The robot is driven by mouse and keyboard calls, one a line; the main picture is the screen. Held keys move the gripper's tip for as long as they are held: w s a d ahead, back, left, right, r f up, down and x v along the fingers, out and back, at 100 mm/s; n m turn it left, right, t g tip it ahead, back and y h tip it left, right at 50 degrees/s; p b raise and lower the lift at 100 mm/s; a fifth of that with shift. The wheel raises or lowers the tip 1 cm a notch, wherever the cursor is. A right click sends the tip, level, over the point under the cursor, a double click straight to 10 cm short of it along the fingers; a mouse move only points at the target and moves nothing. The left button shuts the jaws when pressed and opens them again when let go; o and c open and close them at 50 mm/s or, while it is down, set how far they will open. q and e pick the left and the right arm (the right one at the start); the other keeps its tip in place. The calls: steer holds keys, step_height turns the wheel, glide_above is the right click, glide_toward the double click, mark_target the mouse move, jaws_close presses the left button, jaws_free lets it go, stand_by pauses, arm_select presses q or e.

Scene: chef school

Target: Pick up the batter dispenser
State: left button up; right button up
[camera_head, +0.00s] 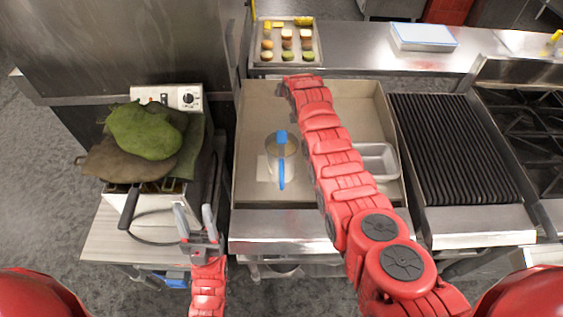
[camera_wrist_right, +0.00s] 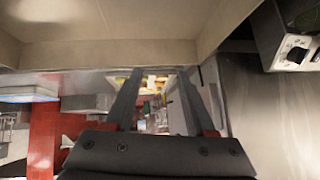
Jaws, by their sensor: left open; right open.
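The batter dispenser (camera_head: 281,160) is a clear container with a blue handle and top. It stands upright on the left half of the flat griddle (camera_head: 250,110) in the head view. My left gripper (camera_head: 195,212) is open and empty, to the left of the griddle and in front of the fryer, apart from the dispenser. My right arm reaches across the griddle, to the right of the dispenser, toward the back edge. Its gripper is hard to make out in the head view. In the right wrist view my right gripper (camera_wrist_right: 158,78) is open with nothing between its fingers.
A tray of small buns and toppings (camera_head: 263,32) sits behind the griddle. A metal pan (camera_head: 378,160) lies on the griddle's right. A ribbed grill (camera_head: 460,150) is further right. Green and brown cloth-like items (camera_head: 143,130) cover the fryer (camera_head: 150,210) at left.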

steer(key=s+a+r+g, duration=0.2)
steer(key=s+r+g, duration=0.2)
steer(key=s+r, duration=0.15)
step_height(320, 180, up, 6)
steer(key=f+g+h, duration=0.1)
steer(key=g+h, duration=0.1)
steer(key=g, duration=0.3)
glide_above(281, 137)
step_height(281, 137, down, 8)
steer(key=b, duration=0.9)
steer(key=shift+d+f, duration=0.15)
steer(key=shift+f, duration=0.1)
steer(key=shift+f+b, duration=0.4)
steer(key=shift+f, duration=0.25)
steer(key=shift+f+p, duration=0.6)
steer(key=shift+p, duration=0.05)
steer(key=shift+f, duration=0.25)
steer(key=shift+f+p, duration=0.45)
steer(key=shift+p, duration=0.2)
step_height(281, 137, down, 4)
steer(key=shift+s+r+p, duration=0.1)
steer(key=shift+p, duration=1)
steer(key=shift+f, duration=0.25)
jaws_close()
